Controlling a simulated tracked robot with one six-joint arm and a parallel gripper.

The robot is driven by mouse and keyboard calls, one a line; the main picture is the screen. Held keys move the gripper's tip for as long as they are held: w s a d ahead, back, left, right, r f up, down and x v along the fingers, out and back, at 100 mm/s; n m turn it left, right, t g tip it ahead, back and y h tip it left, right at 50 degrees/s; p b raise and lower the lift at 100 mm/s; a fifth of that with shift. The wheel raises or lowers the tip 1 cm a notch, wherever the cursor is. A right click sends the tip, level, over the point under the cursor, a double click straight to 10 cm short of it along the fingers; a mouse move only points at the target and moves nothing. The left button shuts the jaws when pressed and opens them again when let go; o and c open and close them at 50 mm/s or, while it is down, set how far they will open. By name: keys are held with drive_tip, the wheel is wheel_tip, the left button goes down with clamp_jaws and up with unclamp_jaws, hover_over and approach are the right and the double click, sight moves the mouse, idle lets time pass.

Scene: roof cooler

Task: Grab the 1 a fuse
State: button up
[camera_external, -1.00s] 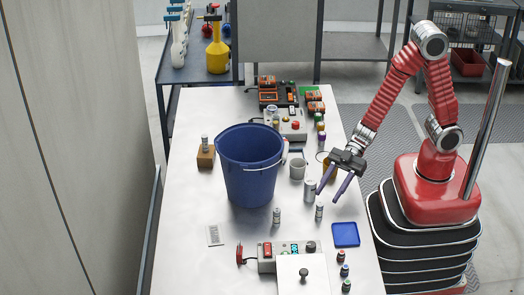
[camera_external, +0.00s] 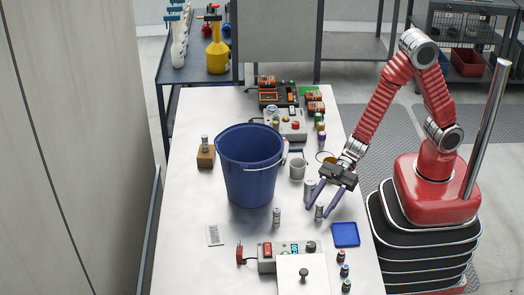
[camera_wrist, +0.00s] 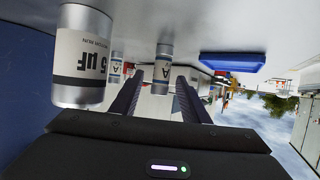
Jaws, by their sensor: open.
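My gripper (camera_external: 317,211) is open above the table's right side, with its fingers reaching down around a small silver-and-white fuse (camera_external: 319,212). In the wrist view this fuse (camera_wrist: 163,65) stands between and just beyond the open fingers (camera_wrist: 161,78); its label shows an "A", but the number cannot be read. I cannot tell whether a finger touches it. A second similar fuse (camera_external: 277,216) stands to the left, and a fuse with an "A" label also shows farther off in the wrist view (camera_wrist: 115,70). Which is the 1 A one is not legible.
A larger capacitor marked "5 µF" (camera_wrist: 82,55) stands close beside the left finger. A blue bucket (camera_external: 250,170) stands left of my gripper, and a blue tray (camera_external: 346,234) lies to the right. A control box (camera_external: 288,254) sits in front. Another cylinder (camera_external: 205,143) stands on a wooden block.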

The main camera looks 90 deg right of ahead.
drive_tip(key=shift+w+a+f, duration=0.15)
drive_tip(key=shift+a, duration=0.15)
drive_tip(key=shift+c, duration=0.3)
clamp_jaws()
idle(0.3)
